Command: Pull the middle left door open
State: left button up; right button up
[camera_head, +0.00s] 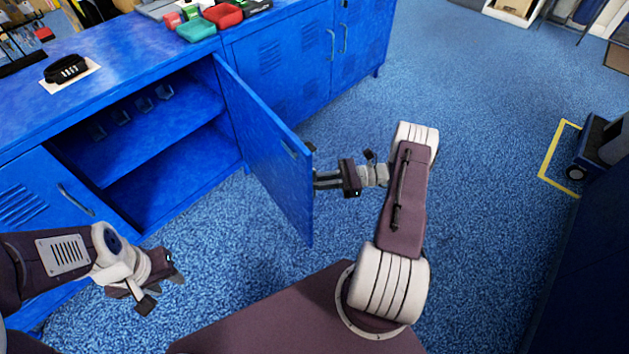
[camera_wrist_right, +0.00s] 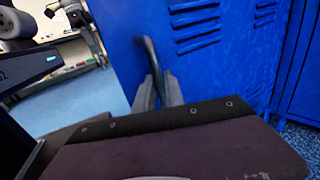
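The middle left door (camera_head: 265,150) of the blue cabinet stands wide open, swung out from its hinge side. It also shows in the right wrist view (camera_wrist_right: 220,75), with its vents and a dark handle (camera_wrist_right: 151,55). My right gripper (camera_head: 316,181) is at the outer face of this door, near its free edge. In the right wrist view its two fingers (camera_wrist_right: 159,88) lie on either side of the handle's lower part and look closed on it. The door hides the handle in the head view. My left gripper (camera_head: 163,288) is open and empty, in front of the cabinet at lower left.
The open compartment (camera_head: 165,175) has a shelf. Closed doors (camera_head: 275,65) lie beyond, and another (camera_head: 40,195) is at left. A black object (camera_head: 66,69) and coloured boxes (camera_head: 222,16) sit on top. A wheeled cart (camera_head: 592,150) stands at far right. Blue floor (camera_head: 480,120) is clear.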

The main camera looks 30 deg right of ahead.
jog(key=shift+d, duration=0.15)
jog(key=v, duration=0.8)
jog(key=shift+s+d+p, duration=0.2)
jog(key=shift+d+p, duration=0.15)
jog(key=shift+p, duration=0.05)
